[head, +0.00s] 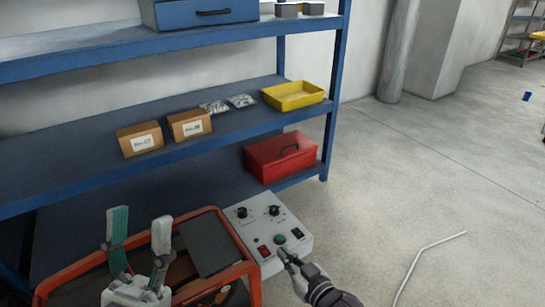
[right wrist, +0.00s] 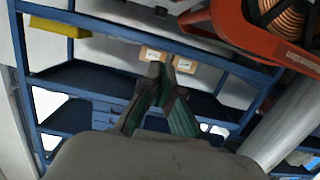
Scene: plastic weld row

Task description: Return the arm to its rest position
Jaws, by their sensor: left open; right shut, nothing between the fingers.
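My left gripper (head: 139,225) is at the lower left of the head view. Its two fingers point up and stand apart, with nothing between them. My right gripper (head: 285,254) is at the front edge of a grey control box (head: 265,225), with its fingertips close to a green button (head: 280,239). I cannot tell whether they touch it. In the right wrist view the right gripper's fingers (right wrist: 163,70) meet at the tips and hold nothing. A red switch and black knobs also show on the box.
An orange-framed machine (head: 245,270) stands beside the control box. A blue shelf rack (head: 190,150) behind holds cardboard boxes (head: 140,138), a yellow bin (head: 293,95) and a red toolbox (head: 281,156). A bent white rod (head: 425,255) is at the lower right. Open floor lies to the right.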

